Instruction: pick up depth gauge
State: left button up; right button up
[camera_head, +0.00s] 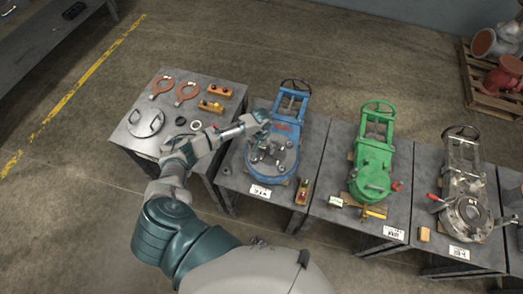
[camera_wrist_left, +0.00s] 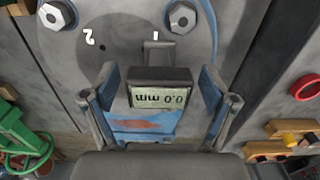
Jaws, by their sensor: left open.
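The depth gauge (camera_wrist_left: 160,86) shows in the left wrist view as a small dark block with a display reading 0.0 mm, upside down. It is at the blue valve (camera_head: 289,122), by the grey round flange face (camera_wrist_left: 125,40). My left gripper (camera_head: 262,143) is over this valve in the head view. In the left wrist view its two fingers (camera_wrist_left: 160,105) are open, one on each side of the gauge. I cannot tell whether they touch it. In the head view the gauge cannot be made out clearly near the gripper. My right gripper is not in view.
A green valve (camera_head: 373,168) and a grey metal valve (camera_head: 464,205) stand on tables to the right. Bolts on the blue valve's flange are close to my left fingers.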

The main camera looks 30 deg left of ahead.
pick_arm(q)
jog(key=shift+r, duration=0.1)
grip_shut()
